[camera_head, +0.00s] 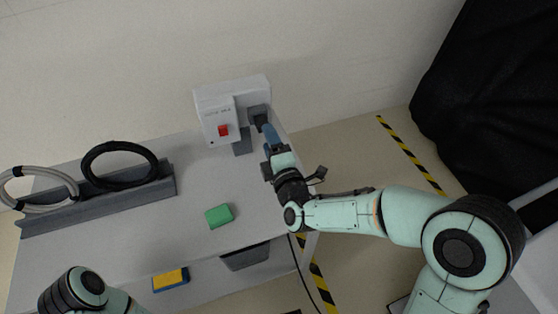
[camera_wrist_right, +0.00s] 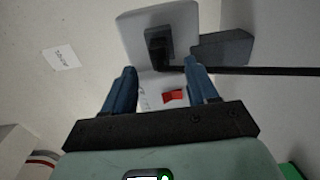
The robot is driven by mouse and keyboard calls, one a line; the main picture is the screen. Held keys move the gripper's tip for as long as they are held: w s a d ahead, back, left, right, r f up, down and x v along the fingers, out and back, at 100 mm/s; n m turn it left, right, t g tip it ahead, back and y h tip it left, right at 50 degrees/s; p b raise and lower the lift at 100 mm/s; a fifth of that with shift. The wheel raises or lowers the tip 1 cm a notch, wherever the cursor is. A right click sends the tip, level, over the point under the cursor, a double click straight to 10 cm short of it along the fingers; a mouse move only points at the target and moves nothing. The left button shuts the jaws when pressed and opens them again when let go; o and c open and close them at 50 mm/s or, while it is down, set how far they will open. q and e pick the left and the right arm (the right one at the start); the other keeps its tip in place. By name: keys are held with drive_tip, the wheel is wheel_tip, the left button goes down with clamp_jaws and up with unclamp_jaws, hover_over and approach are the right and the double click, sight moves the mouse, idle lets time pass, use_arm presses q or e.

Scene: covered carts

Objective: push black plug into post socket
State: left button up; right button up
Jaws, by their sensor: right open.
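The black plug (camera_wrist_right: 157,50) sits at the dark grey socket (camera_wrist_right: 176,38) on the white post box (camera_head: 217,97). Its black cable runs off to the right in the wrist view. I cannot tell how deep the plug sits. In the head view the socket (camera_head: 255,112) is partly covered by my gripper. My right gripper (camera_head: 267,130) is close in front of the socket. In the wrist view its two blue fingers (camera_wrist_right: 160,72) are apart, with the plug seen beyond and between their tips; nothing is clamped. My left arm enters at bottom left, but its gripper is out of frame.
A red switch (camera_head: 223,130) is on the box's front. On the grey table (camera_head: 190,185) lie a green block (camera_head: 219,215) and a rail (camera_head: 100,204) with black (camera_head: 119,144) and grey hose loops (camera_head: 70,184). A yellow-blue item (camera_head: 170,279) is at the front edge. A black-draped cart stands right.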

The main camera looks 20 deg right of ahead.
drive_tip(key=s, duration=0.7)
drive_tip(key=shift+s+d, duration=0.15)
drive_tip(key=shift+s, duration=0.15)
